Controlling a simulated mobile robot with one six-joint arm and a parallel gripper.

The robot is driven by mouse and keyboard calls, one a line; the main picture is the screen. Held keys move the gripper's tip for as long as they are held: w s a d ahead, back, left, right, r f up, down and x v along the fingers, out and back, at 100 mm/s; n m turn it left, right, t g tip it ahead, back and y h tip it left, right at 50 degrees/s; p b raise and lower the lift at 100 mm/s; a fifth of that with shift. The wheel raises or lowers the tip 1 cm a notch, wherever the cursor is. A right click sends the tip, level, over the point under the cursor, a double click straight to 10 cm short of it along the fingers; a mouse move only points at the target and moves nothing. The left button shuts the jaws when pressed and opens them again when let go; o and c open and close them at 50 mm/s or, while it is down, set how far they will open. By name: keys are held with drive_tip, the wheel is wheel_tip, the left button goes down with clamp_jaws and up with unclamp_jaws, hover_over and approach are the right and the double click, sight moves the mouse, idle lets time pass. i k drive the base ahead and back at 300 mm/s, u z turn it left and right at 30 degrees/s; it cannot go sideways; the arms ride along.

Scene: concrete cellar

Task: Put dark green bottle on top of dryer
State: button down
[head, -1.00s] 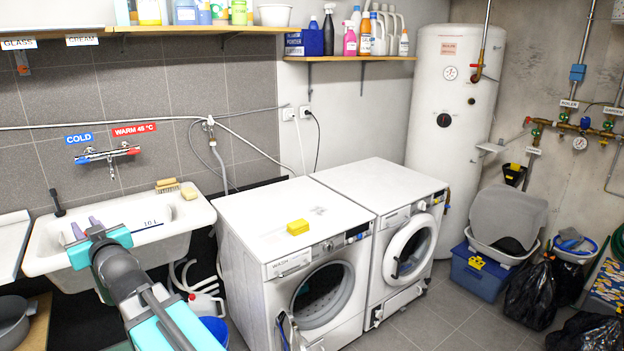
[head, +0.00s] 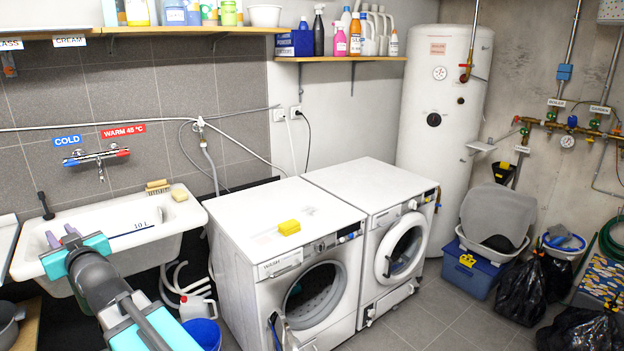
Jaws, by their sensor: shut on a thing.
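My gripper (head: 64,238) is at the lower left, in front of and over the white sink (head: 186,222). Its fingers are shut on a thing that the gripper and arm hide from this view. I cannot make out a dark green bottle in the picture. The dryer (head: 350,183) is the white front-loader on the right of the two machines. Its flat top is bare and its round door is closed. The gripper is well to the left of the dryer, with the washer (head: 243,208) between them.
A brush (head: 157,186) and sponge (head: 179,194) sit on the sink's back rim. A shelf (head: 350,59) with bottles hangs above the machines. A boiler (head: 440,130) stands behind the dryer's right. A blue bucket (head: 203,333) is on the floor.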

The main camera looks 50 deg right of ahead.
sight(372, 196)
drive_tip(key=z, duration=0.2)
drive_tip(key=k, duration=0.1)
drive_tip(key=u, duration=3.15)
drive_tip(key=k, duration=0.7)
